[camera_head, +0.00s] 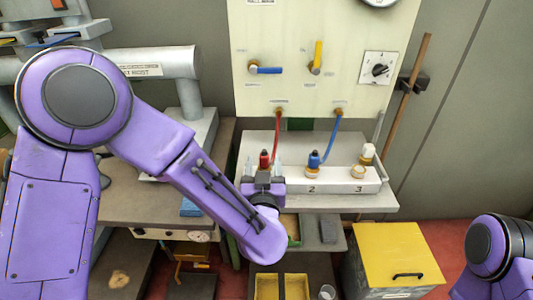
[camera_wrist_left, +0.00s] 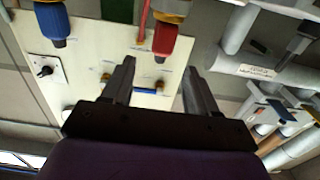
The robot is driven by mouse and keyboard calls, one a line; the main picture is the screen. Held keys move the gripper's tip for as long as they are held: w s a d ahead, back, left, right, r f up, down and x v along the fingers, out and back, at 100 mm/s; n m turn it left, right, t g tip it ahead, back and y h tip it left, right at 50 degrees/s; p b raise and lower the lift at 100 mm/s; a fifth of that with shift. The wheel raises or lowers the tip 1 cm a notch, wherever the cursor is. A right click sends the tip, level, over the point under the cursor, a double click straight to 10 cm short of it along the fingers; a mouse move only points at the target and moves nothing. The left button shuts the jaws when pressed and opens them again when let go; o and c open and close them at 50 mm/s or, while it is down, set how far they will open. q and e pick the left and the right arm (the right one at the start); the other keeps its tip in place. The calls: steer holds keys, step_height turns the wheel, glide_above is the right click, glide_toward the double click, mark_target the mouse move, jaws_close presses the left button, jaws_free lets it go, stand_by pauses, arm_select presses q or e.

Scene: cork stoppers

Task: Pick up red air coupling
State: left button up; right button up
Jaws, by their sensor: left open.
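The red air coupling (camera_head: 264,157) stands upright on the white numbered block, with a red hose rising from it to the panel. It also shows in the left wrist view (camera_wrist_left: 165,40), just beyond the fingertips and roughly in line with the gap between them. My left gripper (camera_head: 263,168) is open in front of the coupling, one finger to each side as the head view shows it. Nothing is held between the fingers (camera_wrist_left: 157,66). Whether a finger touches the coupling cannot be told. The left arm hides the block's left end. My right gripper is out of view.
A blue coupling (camera_head: 314,158) with a blue hose stands to the right at position 2. A white-topped fitting (camera_head: 367,153) stands near position 3. The cream panel (camera_head: 290,70) with valve handles rises behind. A yellow-lidded bin (camera_head: 398,250) is lower right.

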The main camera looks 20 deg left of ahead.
arm_select(q)
steer(key=x, duration=0.2)
steer(key=p+x, duration=0.1)
steer(key=x, duration=0.1)
steer(key=p+x, duration=0.1)
steer(key=x, duration=0.1)
steer(key=shift+w+f, duration=0.25)
steer(key=shift+f, duration=0.1)
steer(key=shift+w+a+f, duration=0.15)
steer(key=shift+w+a, duration=0.05)
steer(key=shift+w, duration=0.2)
steer(key=shift+s, duration=0.1)
jaws_close()
